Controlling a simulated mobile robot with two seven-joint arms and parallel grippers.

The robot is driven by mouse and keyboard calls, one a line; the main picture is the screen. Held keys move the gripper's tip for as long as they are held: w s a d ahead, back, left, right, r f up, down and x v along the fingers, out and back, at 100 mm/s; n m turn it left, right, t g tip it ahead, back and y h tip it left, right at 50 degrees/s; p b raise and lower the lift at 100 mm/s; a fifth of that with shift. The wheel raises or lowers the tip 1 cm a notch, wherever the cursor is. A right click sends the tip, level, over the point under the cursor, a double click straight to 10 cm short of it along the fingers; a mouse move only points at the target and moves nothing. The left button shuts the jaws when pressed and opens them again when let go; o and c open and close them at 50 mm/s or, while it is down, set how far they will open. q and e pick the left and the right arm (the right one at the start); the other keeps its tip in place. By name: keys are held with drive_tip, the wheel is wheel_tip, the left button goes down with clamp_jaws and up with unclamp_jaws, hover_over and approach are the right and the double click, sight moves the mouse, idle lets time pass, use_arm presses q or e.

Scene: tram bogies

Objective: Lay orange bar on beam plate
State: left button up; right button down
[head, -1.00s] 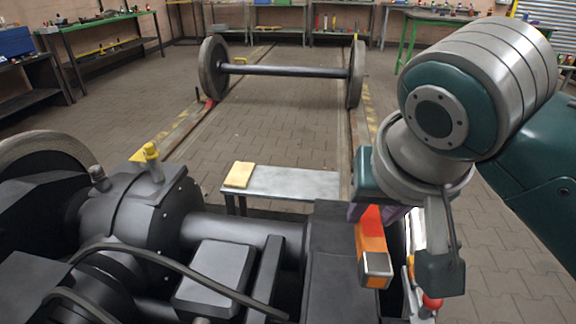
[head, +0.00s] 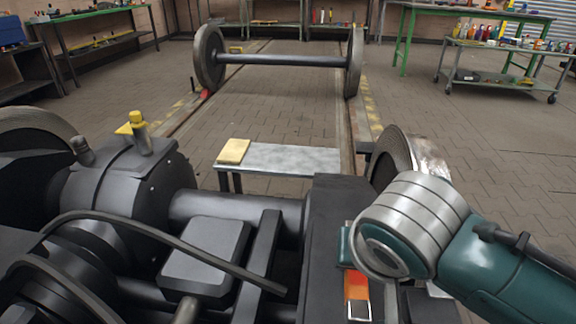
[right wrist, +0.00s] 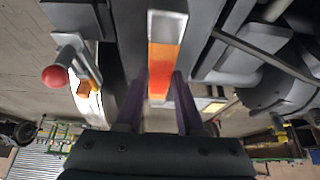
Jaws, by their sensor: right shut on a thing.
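The orange bar (head: 357,284) has a silver end and lies over the dark beam plate (head: 333,235) in the head view, at the right of the bogie. The bar (right wrist: 164,48) also shows in the right wrist view, running away from my right gripper (right wrist: 158,82). My right gripper is shut on the bar, with a finger on each side. In the head view my right arm hides this gripper and part of the bar. I cannot tell whether the bar touches the plate. My left gripper is not in view.
The black bogie (head: 120,185) with cables and axle fills the lower left. A wheel (head: 398,155) stands beside my right arm. A low grey bench (head: 290,158) carries a yellow block (head: 233,151). A red knob (right wrist: 55,76) is near in the right wrist view.

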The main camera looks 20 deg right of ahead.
sight(354, 282)
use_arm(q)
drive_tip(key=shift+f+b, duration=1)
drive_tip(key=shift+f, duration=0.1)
use_arm(e)
drive_tip(key=shift+f, duration=2.2)
drive_tip(key=shift+f, duration=0.1)
drive_tip(key=c, duration=0.5)
unclamp_jaws()
drive_tip(key=p+v, duration=0.6)
drive_tip(key=v, duration=0.5)
drive_tip(key=shift+s+a+r, duration=0.1)
drive_tip(key=shift+s+r, duration=0.05)
drive_tip(key=shift+r, duration=0.25)
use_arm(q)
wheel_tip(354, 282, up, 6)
use_arm(e)
drive_tip(key=s+r+n+y, duration=0.1)
drive_tip(key=s+n, duration=0.1)
drive_tip(key=s, duration=0.1)
drive_tip(key=s+r+n+y, duration=0.1)
drive_tip(key=s+r+n, duration=0.1)
drive_tip(key=s+n, duration=0.1)
drive_tip(key=s+r+n+g+y, duration=0.1)
drive_tip(key=s+r+n, duration=0.1)
drive_tip(key=s, duration=0.3)
drive_tip(key=shift+s+a+n, duration=0.15)
drive_tip(key=shift+a+n, duration=0.05)
drive_tip(key=shift+n, duration=0.4)
